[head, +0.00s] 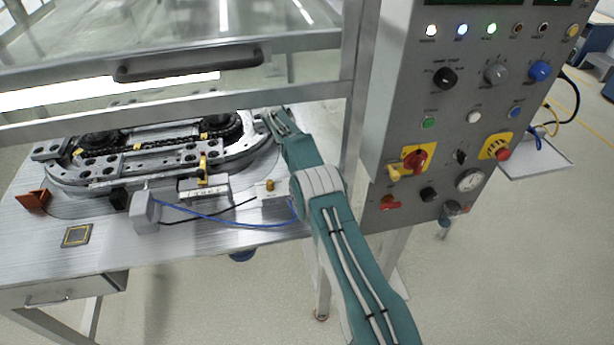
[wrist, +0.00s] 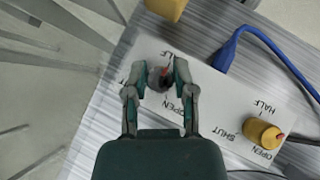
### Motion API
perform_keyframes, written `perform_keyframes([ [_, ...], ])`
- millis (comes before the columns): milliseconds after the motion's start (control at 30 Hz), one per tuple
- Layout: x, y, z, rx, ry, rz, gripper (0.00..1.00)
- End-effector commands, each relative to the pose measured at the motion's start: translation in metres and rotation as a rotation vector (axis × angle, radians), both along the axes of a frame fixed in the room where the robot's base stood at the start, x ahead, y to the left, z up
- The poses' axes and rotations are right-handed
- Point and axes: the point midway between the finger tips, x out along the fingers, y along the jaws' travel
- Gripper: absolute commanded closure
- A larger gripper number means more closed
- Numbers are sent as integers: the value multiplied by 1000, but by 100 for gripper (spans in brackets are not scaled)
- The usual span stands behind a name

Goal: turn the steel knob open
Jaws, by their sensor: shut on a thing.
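The steel knob (wrist: 154,79) is a small dark grey knob with a red mark, on a white plate (wrist: 206,98) in the wrist view. My gripper (wrist: 157,76) is shut around it, one finger on each side. The red mark shows at the knob's upper right, toward a partly hidden label ending in "LF", apparently HALF. The OPEN label (wrist: 173,110) is below the knob, beside the right finger. The SHUT label is mostly hidden by the left finger. In the head view I cannot make out the steel knob or the fingertips; my arm covers that area.
A brass knob (wrist: 262,133) with its own labels sits on the same plate, right of my gripper. A blue cable (wrist: 228,48) runs close by. In the head view, the ring track (head: 150,165) stands on the bench and a control panel (head: 450,110) at right.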

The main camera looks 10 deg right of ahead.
Motion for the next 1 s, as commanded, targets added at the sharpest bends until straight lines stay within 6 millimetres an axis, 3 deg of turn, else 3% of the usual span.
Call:
perform_keyframes([
  [333,1,1,0,1,-4,0,100],
  [367,1,1,0,1,-4,1,53],
  [400,1,1,0,1,-4,1,35],
  [433,0,1,0,0,-3,0,31],
  [1000,0,1,2,-1,2,76,31],
])
